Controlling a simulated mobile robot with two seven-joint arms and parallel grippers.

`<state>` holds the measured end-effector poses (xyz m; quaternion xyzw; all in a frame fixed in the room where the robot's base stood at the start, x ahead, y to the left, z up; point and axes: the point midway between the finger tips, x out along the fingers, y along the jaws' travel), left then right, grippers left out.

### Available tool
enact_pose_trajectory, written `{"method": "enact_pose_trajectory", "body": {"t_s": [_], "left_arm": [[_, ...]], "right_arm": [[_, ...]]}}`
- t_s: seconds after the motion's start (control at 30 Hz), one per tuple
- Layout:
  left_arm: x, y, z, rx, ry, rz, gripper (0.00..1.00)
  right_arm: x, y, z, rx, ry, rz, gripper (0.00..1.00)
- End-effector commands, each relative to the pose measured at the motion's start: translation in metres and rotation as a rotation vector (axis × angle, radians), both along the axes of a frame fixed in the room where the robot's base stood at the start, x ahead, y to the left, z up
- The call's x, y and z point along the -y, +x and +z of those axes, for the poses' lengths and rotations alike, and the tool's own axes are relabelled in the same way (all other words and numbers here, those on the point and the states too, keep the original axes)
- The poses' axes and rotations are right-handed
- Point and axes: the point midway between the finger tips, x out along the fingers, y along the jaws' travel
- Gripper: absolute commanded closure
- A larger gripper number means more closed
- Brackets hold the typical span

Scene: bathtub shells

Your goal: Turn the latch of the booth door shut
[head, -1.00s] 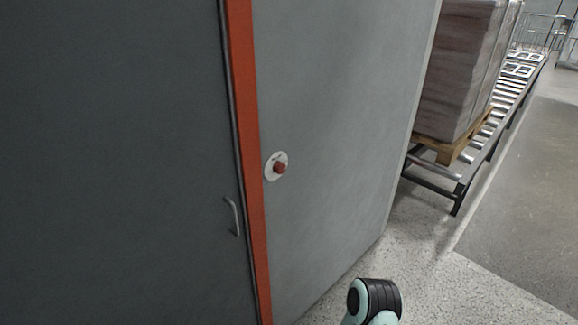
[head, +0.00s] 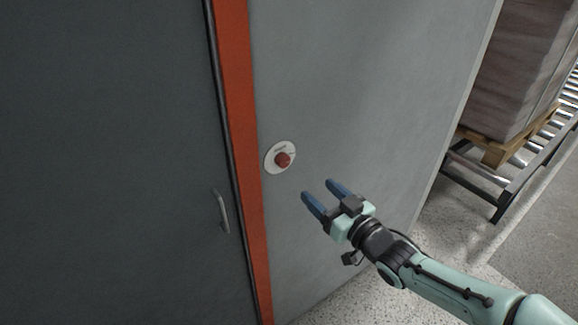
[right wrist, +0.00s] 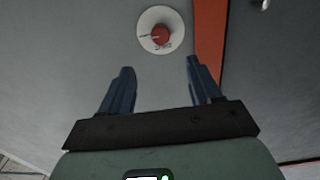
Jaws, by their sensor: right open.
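The latch is a red knob (head: 283,159) on a round white plate (head: 271,163), set on the grey wall panel right of the orange door frame. In the right wrist view the knob (right wrist: 160,36) is ahead of the fingers, with a pointer line and small lettering on its plate. My right gripper (head: 324,191) is open and empty, below and right of the knob and apart from it. The dark booth door (head: 110,160) fills the left of the head view and has a grey handle (head: 221,211). My left gripper is not in view.
The orange frame strip (head: 243,150) runs between door and panel (head: 370,90). A wrapped stack (head: 520,60) on a wooden pallet (head: 500,148) stands on a roller conveyor (head: 500,185) at the right. The speckled floor (head: 345,290) is clear.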

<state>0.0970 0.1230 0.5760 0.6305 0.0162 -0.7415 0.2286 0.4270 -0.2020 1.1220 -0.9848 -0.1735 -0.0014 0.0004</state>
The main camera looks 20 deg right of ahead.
Motion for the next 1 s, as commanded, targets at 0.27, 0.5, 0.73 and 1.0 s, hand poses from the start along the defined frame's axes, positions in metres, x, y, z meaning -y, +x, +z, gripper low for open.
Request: {"method": "enact_pose_trajectory", "body": {"t_s": [0.27,0.5,0.73,1.0], "left_arm": [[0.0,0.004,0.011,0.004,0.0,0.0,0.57],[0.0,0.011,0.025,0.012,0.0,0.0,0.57],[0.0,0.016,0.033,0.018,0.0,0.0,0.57],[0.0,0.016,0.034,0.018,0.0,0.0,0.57]], "right_arm": [[-0.017,0.044,0.001,-0.002,-0.001,0.003,0.37],[-0.034,0.091,0.002,-0.001,-0.003,0.001,0.37],[-0.043,0.117,0.001,-0.002,-0.002,0.0,0.37],[-0.045,0.123,0.0,-0.002,-0.001,-0.001,0.37]]}}
